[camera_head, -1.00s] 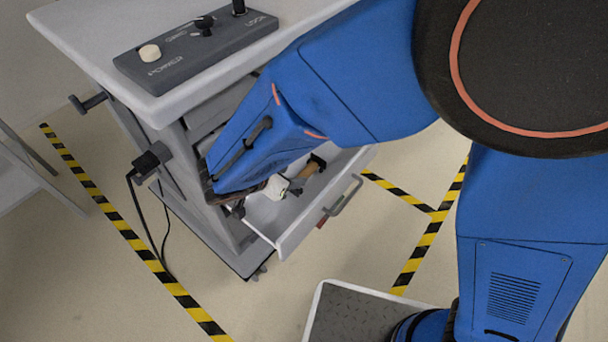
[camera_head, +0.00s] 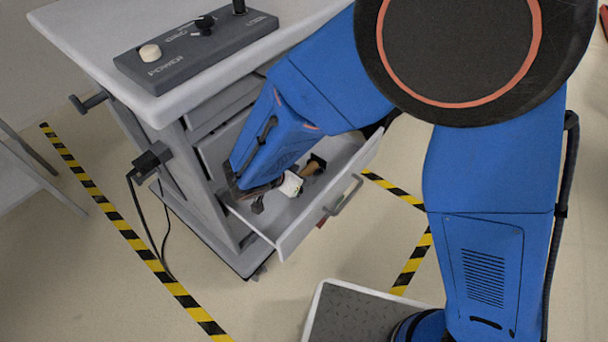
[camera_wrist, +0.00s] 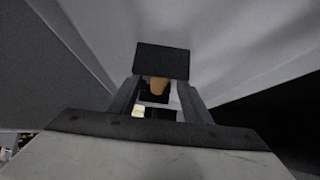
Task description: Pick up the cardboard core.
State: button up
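The cardboard core, a small tan cylinder (camera_head: 312,168), lies in the open drawer (camera_head: 296,234) of the grey cart. In the wrist view the tan core (camera_wrist: 158,85) shows between the two dark fingers of my gripper (camera_wrist: 161,95), with a gap on either side. The fingers look apart, and I see no clear contact. A dark block-like shape (camera_wrist: 162,60) stands just beyond the core and hides part of it. In the head view my arm covers much of the drawer, and the fingers are hard to make out there.
The cart's white top (camera_head: 95,45) carries a dark control box (camera_head: 195,45) with knobs above the drawer. The drawer's walls stand close around my gripper. A grey drawer handle (camera_head: 343,196) sticks out in front. Yellow-black tape (camera_head: 130,236) marks the floor.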

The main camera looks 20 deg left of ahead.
grip_shut()
jog(key=c, duration=1)
grip_release()
jog(key=shift+r, duration=0.15)
